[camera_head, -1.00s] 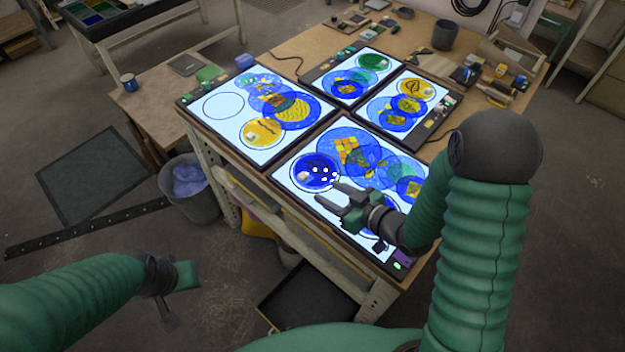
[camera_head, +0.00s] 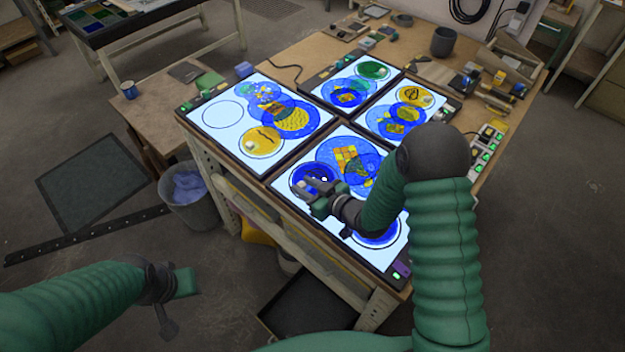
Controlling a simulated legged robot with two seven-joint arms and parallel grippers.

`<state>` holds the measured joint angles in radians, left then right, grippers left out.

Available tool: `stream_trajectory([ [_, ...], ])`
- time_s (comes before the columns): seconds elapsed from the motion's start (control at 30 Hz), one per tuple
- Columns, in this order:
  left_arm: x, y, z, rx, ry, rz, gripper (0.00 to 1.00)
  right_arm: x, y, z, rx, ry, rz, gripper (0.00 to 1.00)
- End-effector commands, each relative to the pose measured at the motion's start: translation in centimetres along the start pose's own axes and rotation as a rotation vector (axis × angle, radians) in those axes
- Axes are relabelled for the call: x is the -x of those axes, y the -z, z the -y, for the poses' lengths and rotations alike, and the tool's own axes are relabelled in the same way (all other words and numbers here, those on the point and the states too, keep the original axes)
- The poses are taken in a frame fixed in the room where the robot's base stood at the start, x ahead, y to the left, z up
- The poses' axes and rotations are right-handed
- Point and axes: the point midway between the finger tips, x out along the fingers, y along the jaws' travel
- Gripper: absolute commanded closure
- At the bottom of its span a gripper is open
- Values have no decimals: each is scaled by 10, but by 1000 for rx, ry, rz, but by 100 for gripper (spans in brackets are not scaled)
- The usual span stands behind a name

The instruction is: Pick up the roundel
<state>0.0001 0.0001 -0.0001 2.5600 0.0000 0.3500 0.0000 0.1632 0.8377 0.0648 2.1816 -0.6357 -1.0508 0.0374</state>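A dark blue roundel (camera_head: 297,173) with white spots and a small pale knob lies on the near light panel (camera_head: 375,253), at its left end. My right gripper (camera_head: 308,188) is right over this roundel, with its fingertips beside the knob and its fingers apart. The gripper hides much of the roundel, and I cannot tell whether the fingers touch the knob. My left gripper (camera_head: 180,290) hangs low at the left, away from the table; its fingers do not show clearly.
Other lit panels hold overlapping blue, yellow and green discs. The left panel (camera_head: 215,135) has an empty outlined circle (camera_head: 222,114). Small tools and blocks crowd the wooden table's (camera_head: 430,75) edges. A bin (camera_head: 190,195) stands on the floor at the left.

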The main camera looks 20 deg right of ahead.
Motion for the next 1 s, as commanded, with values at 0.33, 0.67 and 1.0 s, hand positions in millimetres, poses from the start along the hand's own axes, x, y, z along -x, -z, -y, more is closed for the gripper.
stream_trajectory([
  [0.33,0,0,0,0,0,0,64,0,0,0,0,0,1,100],
  [0.67,0,0,0,0,0,0,64,0,-1,0,0,1,1,100],
  [1.0,0,0,0,0,0,0,64,0,-1,0,0,1,2,100],
])
